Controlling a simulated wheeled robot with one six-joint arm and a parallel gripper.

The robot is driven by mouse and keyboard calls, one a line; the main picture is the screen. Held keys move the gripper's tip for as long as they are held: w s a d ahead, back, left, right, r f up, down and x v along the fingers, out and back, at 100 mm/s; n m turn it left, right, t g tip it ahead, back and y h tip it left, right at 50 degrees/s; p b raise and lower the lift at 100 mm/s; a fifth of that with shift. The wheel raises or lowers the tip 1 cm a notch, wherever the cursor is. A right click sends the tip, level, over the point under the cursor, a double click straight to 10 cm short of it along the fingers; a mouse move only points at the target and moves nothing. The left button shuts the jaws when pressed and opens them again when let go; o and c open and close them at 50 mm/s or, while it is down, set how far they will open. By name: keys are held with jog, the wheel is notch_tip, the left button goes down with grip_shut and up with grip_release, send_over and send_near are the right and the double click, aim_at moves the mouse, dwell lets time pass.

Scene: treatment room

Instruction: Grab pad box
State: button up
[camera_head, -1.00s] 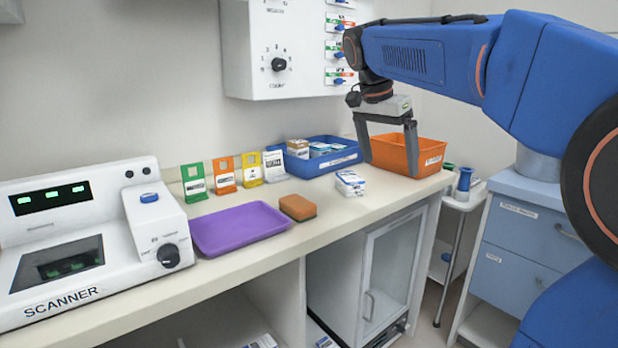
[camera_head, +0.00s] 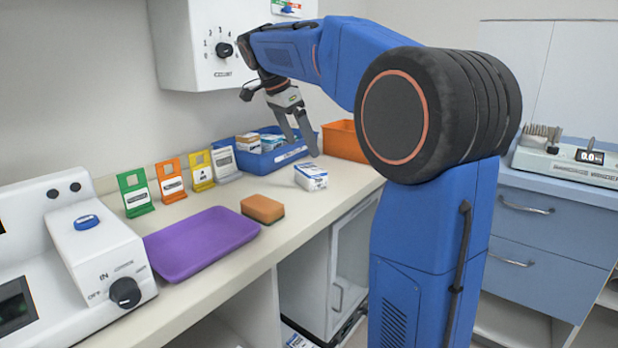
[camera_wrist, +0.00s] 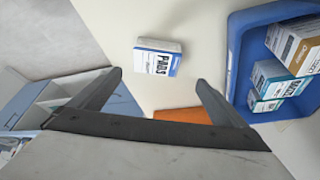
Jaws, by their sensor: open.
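The pad box (camera_head: 311,177) is a small white and blue box alone on the counter, in front of the blue bin. In the wrist view the pad box (camera_wrist: 158,57), labelled PADS, lies beyond the fingertips, roughly midway between them. My gripper (camera_head: 303,148) is open and empty, above and behind the box in the head view. In the wrist view my gripper (camera_wrist: 158,80) has its fingers spread wide, with the box apart from both.
The blue bin (camera_head: 293,157) with several boxes stands close beside the gripper. An orange bin (camera_head: 343,139) is to its right. An orange-brown sponge (camera_head: 263,208) and a purple tray (camera_head: 190,243) lie left of the box. Several coloured card stands (camera_head: 171,181) line the wall.

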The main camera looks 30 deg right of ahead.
aim_at(311, 168)
jog(key=x, duration=0.4)
jog(key=shift+d+f, duration=0.15)
jog(key=shift+f, duration=0.1)
jog(key=shift+s+a+x, duration=0.1)
jog(key=shift+s+x, duration=0.05)
jog(key=shift+x, duration=0.75)
jog(key=shift+s+a+x, duration=0.1)
jog(key=shift+s+x, duration=0.05)
jog(key=shift+x, duration=0.8)
jog(key=shift+s+a+x, duration=0.1)
jog(key=shift+x, duration=0.8)
jog(key=c, duration=1.2)
jog(key=shift+o, duration=0.2)
